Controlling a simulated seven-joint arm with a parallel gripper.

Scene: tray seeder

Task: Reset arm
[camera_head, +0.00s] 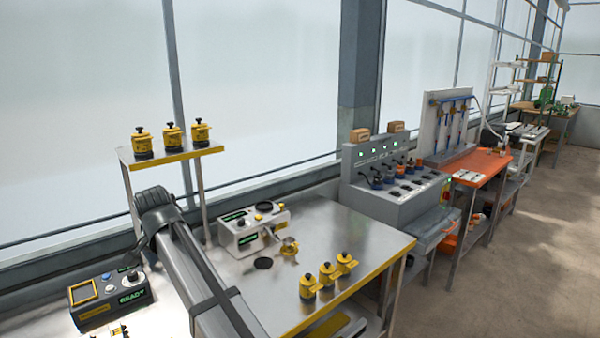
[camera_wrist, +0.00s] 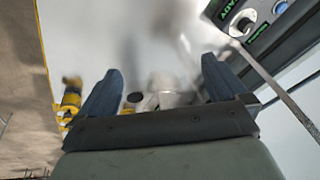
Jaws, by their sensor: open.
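My gripper (camera_wrist: 158,84) shows in the wrist view with its two dark blue fingers wide apart and nothing held between them. Beyond the fingers lie a blurred pale work surface and a small dark round thing (camera_wrist: 134,97). Blurred yellow canisters (camera_wrist: 72,95) show to the left of the left finger. In the head view my grey arm crosses the left part of the steel table (camera_head: 345,232); I cannot make out the gripper's fingers there.
Three more stand on a raised shelf (camera_head: 175,155). A dark control box (camera_head: 108,299) reading READY is at lower left; its panel shows in the wrist view (camera_wrist: 247,24).

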